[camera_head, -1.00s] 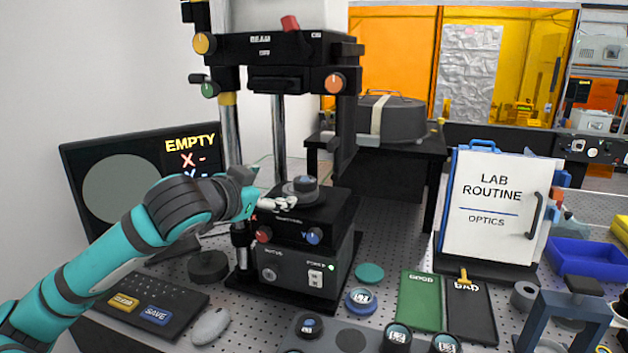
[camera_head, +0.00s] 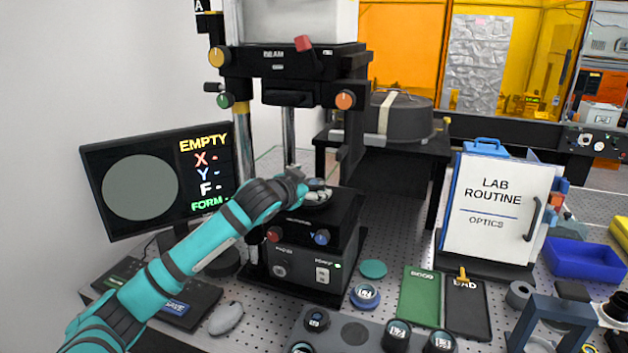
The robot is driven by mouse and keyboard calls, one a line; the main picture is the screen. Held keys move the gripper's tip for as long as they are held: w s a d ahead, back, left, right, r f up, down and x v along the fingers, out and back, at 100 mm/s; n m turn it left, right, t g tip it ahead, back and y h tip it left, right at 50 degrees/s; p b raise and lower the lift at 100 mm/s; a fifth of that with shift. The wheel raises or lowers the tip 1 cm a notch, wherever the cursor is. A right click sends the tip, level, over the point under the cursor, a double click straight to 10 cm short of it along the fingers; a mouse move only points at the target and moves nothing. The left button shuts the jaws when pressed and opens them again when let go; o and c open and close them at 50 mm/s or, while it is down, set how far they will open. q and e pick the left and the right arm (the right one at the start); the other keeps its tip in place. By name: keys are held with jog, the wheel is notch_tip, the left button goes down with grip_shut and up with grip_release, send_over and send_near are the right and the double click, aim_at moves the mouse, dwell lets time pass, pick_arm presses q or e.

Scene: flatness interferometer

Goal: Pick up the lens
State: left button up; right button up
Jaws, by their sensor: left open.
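A dark round lens mount (camera_head: 318,200) sits on the black stage of the interferometer (camera_head: 312,232), under the overhead unit. My left gripper (camera_head: 316,188) is open at the stage, with its pale fingertips at the mount. The fingers and wrist hide part of the mount, and I cannot tell whether they touch it. Other dark-rimmed lenses stand on the grey tray in front, among them one lens at the left (camera_head: 317,318) and another (camera_head: 397,333). A blue-ringed lens (camera_head: 365,294) stands behind the tray. My right gripper is not in view.
A monitor (camera_head: 150,180) reading EMPTY stands at the left, with a keyboard (camera_head: 190,308) and a mouse (camera_head: 226,318) before it.

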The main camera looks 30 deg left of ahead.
pick_arm(q)
jog(key=shift+x, duration=1.05)
jog(key=shift+s, duration=0.1)
jog(key=shift+c, duration=0.3)
jog(key=c, duration=1.1)
jog(key=shift+c, duration=0.2)
jog(key=shift+r, duration=0.2)
